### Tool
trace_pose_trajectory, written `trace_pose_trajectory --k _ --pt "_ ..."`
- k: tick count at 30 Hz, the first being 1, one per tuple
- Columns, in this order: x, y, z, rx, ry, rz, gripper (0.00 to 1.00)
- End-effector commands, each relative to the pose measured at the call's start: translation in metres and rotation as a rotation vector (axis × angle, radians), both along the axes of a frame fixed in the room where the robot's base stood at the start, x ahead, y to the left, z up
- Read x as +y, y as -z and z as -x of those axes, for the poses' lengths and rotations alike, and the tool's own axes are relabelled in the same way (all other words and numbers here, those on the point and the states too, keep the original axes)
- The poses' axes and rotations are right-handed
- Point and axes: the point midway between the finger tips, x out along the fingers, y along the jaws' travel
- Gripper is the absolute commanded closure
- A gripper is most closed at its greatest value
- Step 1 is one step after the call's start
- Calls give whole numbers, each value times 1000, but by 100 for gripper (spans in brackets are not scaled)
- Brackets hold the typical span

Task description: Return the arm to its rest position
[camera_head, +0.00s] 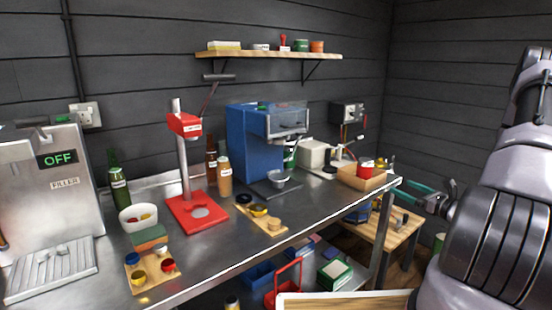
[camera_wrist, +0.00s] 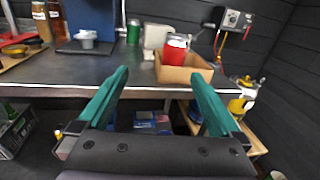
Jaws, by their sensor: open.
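My gripper (camera_wrist: 157,110) shows in the wrist view with its two green fingers spread wide apart and nothing between them. It points at the front edge of the steel bench (camera_wrist: 95,70), with the cardboard box (camera_wrist: 186,74) and a red can (camera_wrist: 176,48) beyond its fingers. In the head view, my gripper (camera_head: 418,195) is at the right, just off the bench's right end and beside the small wooden table (camera_head: 390,232). My arm fills the right side of that view.
The bench (camera_head: 225,249) carries a filler machine (camera_head: 58,190), a red press (camera_head: 186,160), a blue machine (camera_head: 250,145) and the cardboard box (camera_head: 362,181). Blue bins (camera_head: 258,276) and a red basket (camera_head: 284,285) sit below. A shelf (camera_head: 270,54) hangs on the back wall.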

Motion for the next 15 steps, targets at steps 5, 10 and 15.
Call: trace_pose_trajectory --k 5,10,15 --pt "23 -26 -1 -19 -100 52 0" --pt "55 -59 2 -40 -241 132 0" --pt "100 -101 17 -67 -436 263 0"
